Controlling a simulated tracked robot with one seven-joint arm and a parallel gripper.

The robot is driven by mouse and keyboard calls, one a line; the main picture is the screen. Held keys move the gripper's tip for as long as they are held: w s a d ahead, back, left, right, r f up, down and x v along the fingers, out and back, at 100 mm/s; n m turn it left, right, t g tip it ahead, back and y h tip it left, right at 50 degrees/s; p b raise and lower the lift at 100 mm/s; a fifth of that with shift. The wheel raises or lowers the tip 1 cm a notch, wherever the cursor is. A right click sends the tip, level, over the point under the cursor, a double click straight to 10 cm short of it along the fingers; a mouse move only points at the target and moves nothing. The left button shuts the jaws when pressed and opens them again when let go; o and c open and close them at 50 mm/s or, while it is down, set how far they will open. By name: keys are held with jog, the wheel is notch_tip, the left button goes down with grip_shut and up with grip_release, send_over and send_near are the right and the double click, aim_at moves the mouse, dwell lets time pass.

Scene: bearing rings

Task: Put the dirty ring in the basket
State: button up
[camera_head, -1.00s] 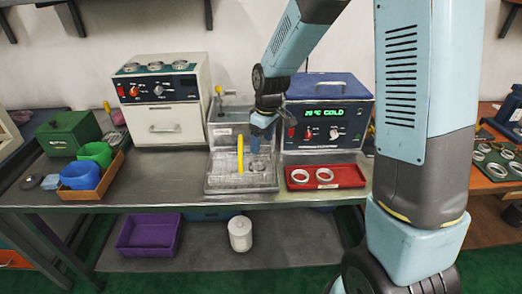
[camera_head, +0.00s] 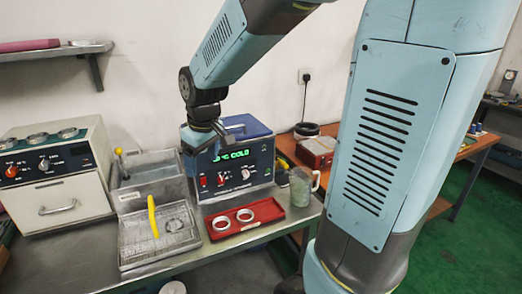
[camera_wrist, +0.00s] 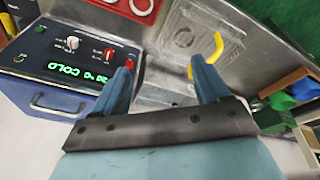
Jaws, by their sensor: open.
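A wire basket (camera_head: 130,242) with a yellow handle (camera_head: 153,216) stands on the bench; the handle also shows in the wrist view (camera_wrist: 218,45). A round, ring-like shape (camera_head: 174,227) shows inside the basket, but I cannot tell if it is a ring. Two pale rings, one left (camera_head: 222,223) and one right (camera_head: 245,215), lie on a red tray (camera_head: 262,209) right of the basket. I cannot tell which ring is dirty. My gripper (camera_head: 205,143) is above the bench near the machine's front; in the wrist view my gripper (camera_wrist: 163,82) is open and empty.
A blue-lidded machine (camera_head: 232,178) with a green "COLD" display stands behind the red tray. A metal tank (camera_head: 146,178) is behind the basket, and a white oven-like unit (camera_head: 55,180) is at left. A glass mug (camera_head: 301,186) stands right of the tray.

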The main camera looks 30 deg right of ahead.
jog(key=s+d+r+m+t, duration=0.1)
jog(key=s+d+r+m, duration=0.2)
jog(key=s, duration=0.5)
jog(key=s+d+r+m+t, duration=0.1)
jog(key=s+d+r+m, duration=0.2)
jog(key=s+d+r, duration=0.2)
jog(key=shift+s+d+r+t+h, duration=0.15)
jog(key=shift+s+d+t+h, duration=0.15)
jog(key=shift+s, duration=1.6)
jog(key=shift+c, duration=0.3)
